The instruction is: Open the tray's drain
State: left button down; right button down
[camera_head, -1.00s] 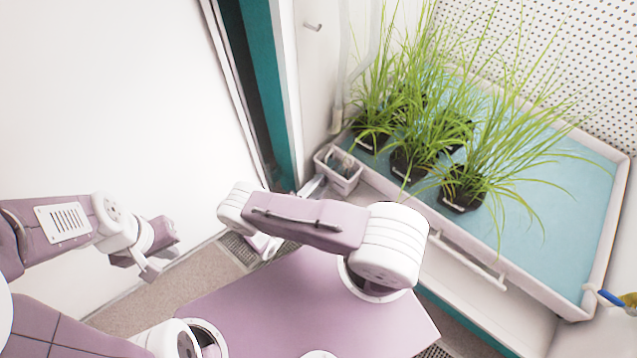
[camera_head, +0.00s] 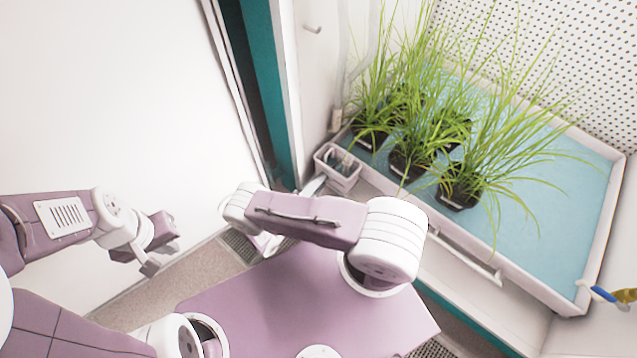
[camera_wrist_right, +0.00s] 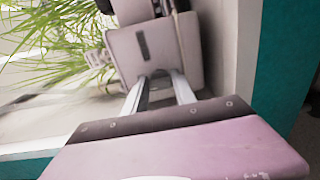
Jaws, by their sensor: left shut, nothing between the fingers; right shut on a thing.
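The white-rimmed tray (camera_head: 600,262) with a blue floor stands at the right. A blue and yellow fitting (camera_head: 604,294) shows at its near right corner and runs out of frame; I cannot tell how it is set. My right gripper (camera_head: 313,186) is at the tray's left corner, mostly hidden by its own arm. In the right wrist view, its fingers (camera_wrist_right: 160,88) reach the pale caddy (camera_wrist_right: 142,52) and are shut on it. The caddy also shows in the head view (camera_head: 340,182). My left gripper (camera_head: 150,266) is shut and empty, away from the tray.
Several black pots (camera_head: 459,192) with tall grass stand in the tray. A white bar (camera_head: 470,255) runs along its front. A teal door frame (camera_head: 268,85) and wall are close to the left of my right gripper.

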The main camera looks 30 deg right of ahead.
jog(key=shift+s+d+f, duration=0.1)
jog(key=shift+s, duration=0.05)
jog(key=c, duration=1)
grip_release()
jog(key=b+v, duration=0.2)
jog(key=v, duration=0.7)
jog(key=shift+b, duration=0.35)
